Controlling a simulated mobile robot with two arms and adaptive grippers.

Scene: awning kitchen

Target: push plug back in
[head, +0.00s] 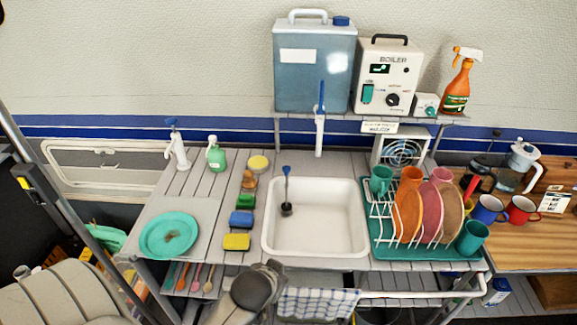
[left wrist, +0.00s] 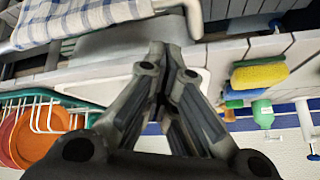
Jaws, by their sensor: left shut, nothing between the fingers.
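I cannot make out a plug for certain. In the head view a blue-handled tool with a dark round end (head: 286,208) stands in the white sink (head: 335,236), and its end hides part of the basin floor. My left gripper (head: 273,267) is at the front edge of the counter, just below the sink's front left corner and left of the hanging towel. In the left wrist view its fingers (left wrist: 168,50) are together with nothing between them. My right gripper is not in view.
The checked towel (head: 318,303) hangs on the front rail. Sponges (head: 237,241) and a teal plate (head: 169,234) lie left of the sink. A dish rack (head: 384,216) with plates stands right of it. The boiler (head: 387,76) stands on the shelf behind.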

